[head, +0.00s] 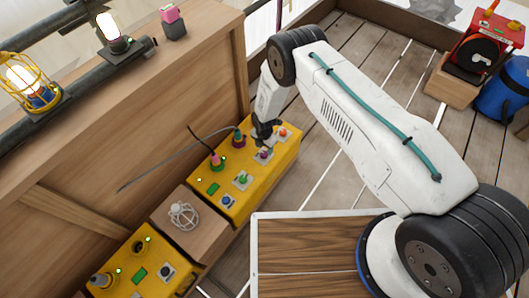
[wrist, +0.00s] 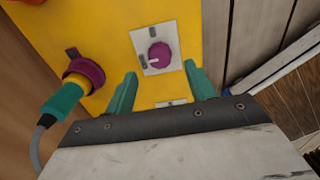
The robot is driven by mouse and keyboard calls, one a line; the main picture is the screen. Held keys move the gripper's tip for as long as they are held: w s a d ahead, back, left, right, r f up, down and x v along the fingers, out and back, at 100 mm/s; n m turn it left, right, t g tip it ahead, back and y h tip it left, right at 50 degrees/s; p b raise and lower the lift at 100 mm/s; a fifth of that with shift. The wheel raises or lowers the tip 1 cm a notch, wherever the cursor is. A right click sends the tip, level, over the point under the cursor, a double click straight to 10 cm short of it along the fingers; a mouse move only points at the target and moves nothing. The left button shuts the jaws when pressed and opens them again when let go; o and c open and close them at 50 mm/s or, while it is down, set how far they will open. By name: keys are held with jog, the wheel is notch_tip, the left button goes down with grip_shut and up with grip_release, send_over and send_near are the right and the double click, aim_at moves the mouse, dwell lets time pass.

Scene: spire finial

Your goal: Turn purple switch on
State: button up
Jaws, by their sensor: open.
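The purple switch (wrist: 160,54) is a round knob on a white plate on the yellow panel box. In the wrist view it sits just beyond the fingertips, with a pale pointer mark towards its lower side. It also shows small in the head view (head: 263,155), beside my gripper. My gripper (wrist: 161,83) is open and empty. Its two teal fingers are apart, short of the knob, one towards each side of it. I cannot tell the height of the fingers above the panel.
The yellow panel (head: 232,200) also carries a green knob (head: 242,179), a blue knob (head: 227,202) and an orange one (head: 283,132). A cable plug in a purple-collared socket (wrist: 75,85) stands left of the gripper. A wooden wall (head: 130,130) runs behind the panels.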

aim_at(264, 153)
notch_tip(264, 153, down, 5)
dwell(0.3)
